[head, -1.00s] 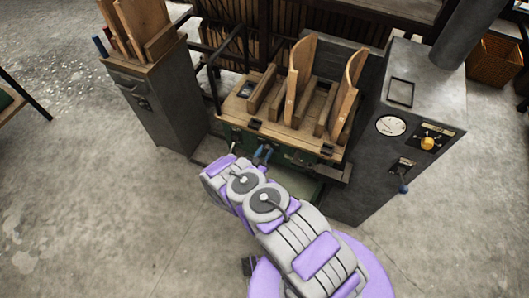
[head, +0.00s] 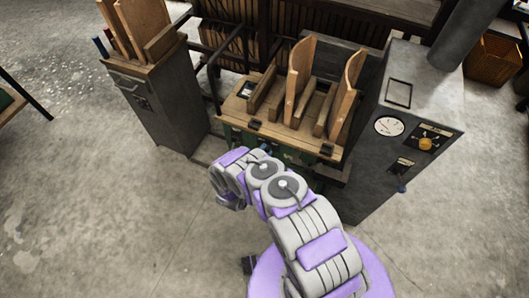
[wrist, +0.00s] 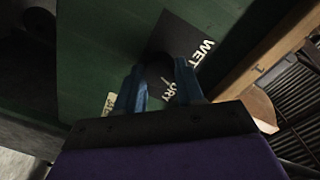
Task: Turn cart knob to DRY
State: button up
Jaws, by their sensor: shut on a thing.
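The cart (head: 285,148) is green with a wooden top, in front of my arm in the head view. In the wrist view its dark round knob (wrist: 153,70) sits on a dark label plate (wrist: 190,35) on the green panel. The plate reads WET at upper right, and DRY shows by the right finger. My gripper (wrist: 158,84) has its blue fingers on either side of the knob, shut on it. Its pointer direction is too dark to tell. In the head view my own arm hides the knob and nearly all of the gripper.
Wooden forms (head: 318,95) stand on the cart top. A grey cabinet (head: 375,165) with a gauge (head: 389,126) and a yellow knob (head: 426,143) stands at right. Another grey cabinet (head: 165,110) holding boards stands at left. The concrete floor at front left is clear.

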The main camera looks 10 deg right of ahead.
jog(key=m, duration=0.4)
jog(key=shift+s+f+m, duration=0.1)
jog(key=shift+f+m, duration=0.05)
jog(key=shift+m, duration=0.25)
dwell(0.4)
jog(key=o, duration=0.8)
jog(key=shift+f, duration=0.1)
jog(key=shift+c, duration=0.2)
jog(key=shift+o, duration=1.4)
jog(key=v, duration=1.7)
jog(key=shift+s, duration=0.25)
